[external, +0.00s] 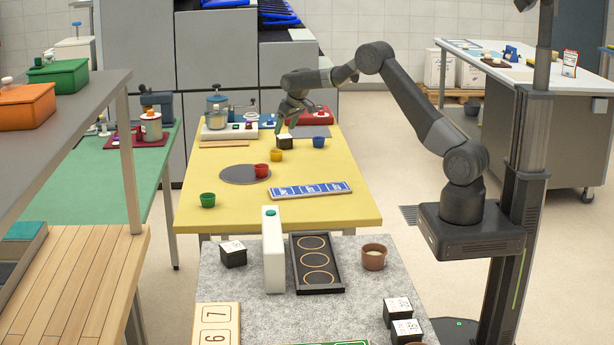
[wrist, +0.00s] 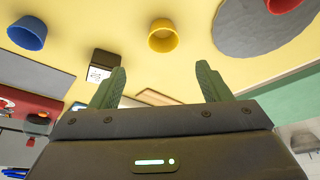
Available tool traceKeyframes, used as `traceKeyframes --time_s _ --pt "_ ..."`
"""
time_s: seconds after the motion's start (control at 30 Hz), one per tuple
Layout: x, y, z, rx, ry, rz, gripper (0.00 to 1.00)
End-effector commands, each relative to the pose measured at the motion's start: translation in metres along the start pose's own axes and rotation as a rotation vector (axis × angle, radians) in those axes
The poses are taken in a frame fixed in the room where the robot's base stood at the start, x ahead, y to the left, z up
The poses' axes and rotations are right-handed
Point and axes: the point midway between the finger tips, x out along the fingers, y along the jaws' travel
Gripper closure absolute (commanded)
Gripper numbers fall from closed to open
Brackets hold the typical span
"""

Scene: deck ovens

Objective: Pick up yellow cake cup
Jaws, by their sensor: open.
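The yellow cake cup (external: 276,155) stands on the yellow table, in front of a dark box with a white top. In the wrist view the yellow cup (wrist: 163,37) is near the top middle, beyond the fingertips and apart from them. My gripper (external: 290,120) is over the far part of the table, behind the yellow cup. In the wrist view my gripper (wrist: 163,82) has its two green fingers spread wide with nothing between them.
A blue cup (external: 319,142), a red cup (external: 261,170) on a grey disc (external: 238,175) and a green cup (external: 207,200) stand on the yellow table (external: 330,210). The dark box (external: 284,142) is close to the yellow cup. A blue card strip (external: 310,190) lies nearer the front.

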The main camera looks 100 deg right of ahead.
Motion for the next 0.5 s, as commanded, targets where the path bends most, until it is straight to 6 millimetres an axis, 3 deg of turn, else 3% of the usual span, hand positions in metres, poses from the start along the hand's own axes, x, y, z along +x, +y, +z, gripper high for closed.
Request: traceKeyframes --time_s 0.23,0.5 --pt "0.048 -0.001 0.001 -0.001 -0.003 -0.001 0.29" --pt "0.071 -0.001 0.000 -0.001 -0.001 -0.001 0.29"
